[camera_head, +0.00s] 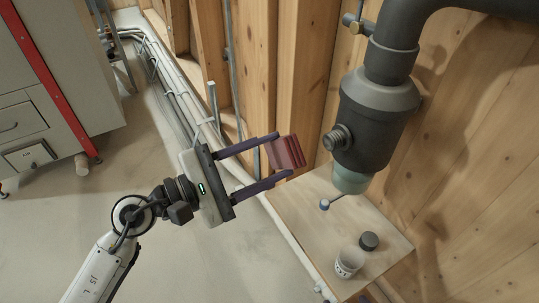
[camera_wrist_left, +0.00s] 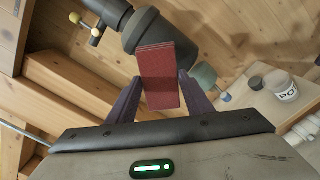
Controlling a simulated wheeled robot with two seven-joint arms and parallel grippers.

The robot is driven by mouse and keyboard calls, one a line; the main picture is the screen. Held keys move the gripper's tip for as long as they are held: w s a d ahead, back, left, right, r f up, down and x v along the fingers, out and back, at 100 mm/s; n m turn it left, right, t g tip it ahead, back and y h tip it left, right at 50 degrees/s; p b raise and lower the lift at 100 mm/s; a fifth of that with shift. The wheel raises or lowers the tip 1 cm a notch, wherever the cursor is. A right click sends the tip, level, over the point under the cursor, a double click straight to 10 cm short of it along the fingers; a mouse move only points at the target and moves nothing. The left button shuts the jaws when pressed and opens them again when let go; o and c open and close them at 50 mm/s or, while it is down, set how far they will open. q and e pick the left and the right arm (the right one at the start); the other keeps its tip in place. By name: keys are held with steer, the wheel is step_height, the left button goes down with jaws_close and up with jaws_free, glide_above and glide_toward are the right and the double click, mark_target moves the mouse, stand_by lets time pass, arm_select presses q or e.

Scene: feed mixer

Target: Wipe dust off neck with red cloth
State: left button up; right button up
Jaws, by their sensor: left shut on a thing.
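My left gripper (camera_head: 285,154) is shut on a folded red cloth (camera_head: 286,152), which sticks out past the fingertips. The cloth also shows upright between the fingers in the left wrist view (camera_wrist_left: 161,78). It is in the air to the left of a dark grey vessel (camera_head: 372,125), with a visible gap in the head view. A short grey-green neck (camera_head: 352,180) is at the vessel's lower end, and it shows to the right of the cloth in the left wrist view (camera_wrist_left: 203,77). I cannot make out dust on it. My right gripper is not in view.
Below the neck is a wooden shelf (camera_head: 300,213) with a blue-ended stick (camera_head: 325,204), a dark round lid (camera_head: 369,241) and a white labelled jar (camera_head: 349,262). Wooden studs and wall panels stand behind. The grey floor at left is open, beside a cabinet (camera_head: 45,85).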

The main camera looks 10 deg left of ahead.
mark_target(278, 155)
arm_select(q)
steer(key=p+x, duration=0.1)
steer(key=x, duration=0.2)
steer(key=shift+d+r, duration=0.1)
steer(key=shift+r, duration=0.05)
steer(key=shift+x, duration=0.95)
steer(key=shift+w+d, duration=0.15)
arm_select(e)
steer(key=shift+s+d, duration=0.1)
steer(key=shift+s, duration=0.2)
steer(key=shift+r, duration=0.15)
arm_select(q)
steer(key=shift+x, duration=1)
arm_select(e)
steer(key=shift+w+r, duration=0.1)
arm_select(q)
steer(key=shift+p, duration=0.3)
steer(key=shift+s+d+p, duration=0.55)
steer(key=shift+s, duration=0.3)
steer(key=shift+s+d+p, duration=0.5)
steer(key=shift+s+d, duration=0.15)
steer(key=shift+s, duration=0.1)
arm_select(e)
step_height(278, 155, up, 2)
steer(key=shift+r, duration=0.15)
